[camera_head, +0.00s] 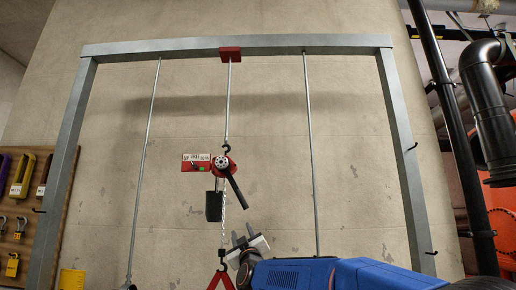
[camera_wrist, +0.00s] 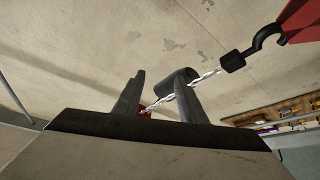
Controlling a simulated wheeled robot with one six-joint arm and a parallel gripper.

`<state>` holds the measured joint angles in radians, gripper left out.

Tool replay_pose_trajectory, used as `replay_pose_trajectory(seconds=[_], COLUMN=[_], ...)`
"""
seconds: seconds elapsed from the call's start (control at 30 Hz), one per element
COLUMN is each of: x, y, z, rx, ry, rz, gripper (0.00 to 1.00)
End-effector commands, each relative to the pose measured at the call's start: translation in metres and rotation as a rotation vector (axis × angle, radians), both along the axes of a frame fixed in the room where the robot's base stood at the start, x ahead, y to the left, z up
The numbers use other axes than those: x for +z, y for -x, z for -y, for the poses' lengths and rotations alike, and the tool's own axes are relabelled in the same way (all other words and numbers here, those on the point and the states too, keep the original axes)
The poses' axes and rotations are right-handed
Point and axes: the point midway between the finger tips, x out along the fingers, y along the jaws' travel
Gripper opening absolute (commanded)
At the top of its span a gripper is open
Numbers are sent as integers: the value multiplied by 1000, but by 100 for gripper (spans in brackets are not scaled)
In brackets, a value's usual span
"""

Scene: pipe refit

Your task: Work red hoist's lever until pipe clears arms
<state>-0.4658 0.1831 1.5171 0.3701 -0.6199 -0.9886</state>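The red hoist (camera_head: 221,163) hangs from the steel frame's top beam. Its black lever (camera_head: 237,191) slants down to the right. Its chain (camera_head: 223,222) runs down to a hook (camera_head: 223,255) above a red triangular piece (camera_head: 220,280), cut by the bottom edge. My gripper (camera_head: 242,234) is below the lever's end and just right of the chain, open and empty. In the wrist view, the open fingers (camera_wrist: 157,100) stand before the chain (camera_wrist: 205,79); a dark rounded part (camera_wrist: 178,76) shows by the right finger, lever or block unclear. The pipe and its arms are not clearly in view.
The steel frame (camera_head: 235,45) has side posts with small hooks. Two grey rods (camera_head: 310,150) hang either side of the hoist. A black block (camera_head: 214,206) hangs beside the chain. A red label (camera_head: 196,162) is left of the hoist. A tool board (camera_head: 35,200) is at left, dark pipes (camera_head: 490,105) at right.

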Motion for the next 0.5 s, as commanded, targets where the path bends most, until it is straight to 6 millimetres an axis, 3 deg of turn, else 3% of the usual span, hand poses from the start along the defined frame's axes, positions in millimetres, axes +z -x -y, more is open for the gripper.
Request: replay_pose_trajectory(seconds=[0.17,0.5], x=[12,13], y=[1,1], z=[7,8], rx=[0,1], ry=[42,49], rz=[-2,-3], gripper=[38,38])
